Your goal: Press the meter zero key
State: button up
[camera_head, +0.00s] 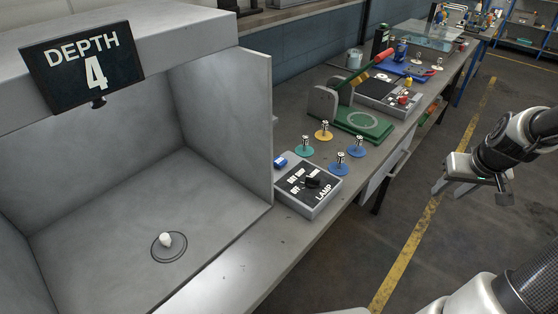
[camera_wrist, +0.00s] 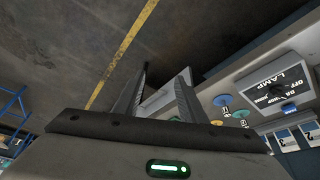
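A grey instrument box with a dark panel (camera_head: 375,88) lies on the bench beyond the green-based device in the head view. A red knob or button (camera_head: 404,99) shows at its right end, with a yellow item by its far edge. It may be the meter; its labels are too small to read, and I cannot make out a zero key. My gripper (camera_head: 472,190) hangs over the floor at the right, off the bench and apart from everything. In the wrist view its two fingers (camera_wrist: 157,98) stand apart with nothing between them.
A LAMP switch box (camera_head: 309,188) sits on the near bench beside a grey booth (camera_head: 222,130) with a DEPTH 4 sign (camera_head: 82,65). Several coloured discs with metal pegs and a green-based device (camera_head: 362,124) with a raised lever stand beyond. The floor aisle is clear.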

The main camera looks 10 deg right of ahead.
grip_shut()
dwell(1.5)
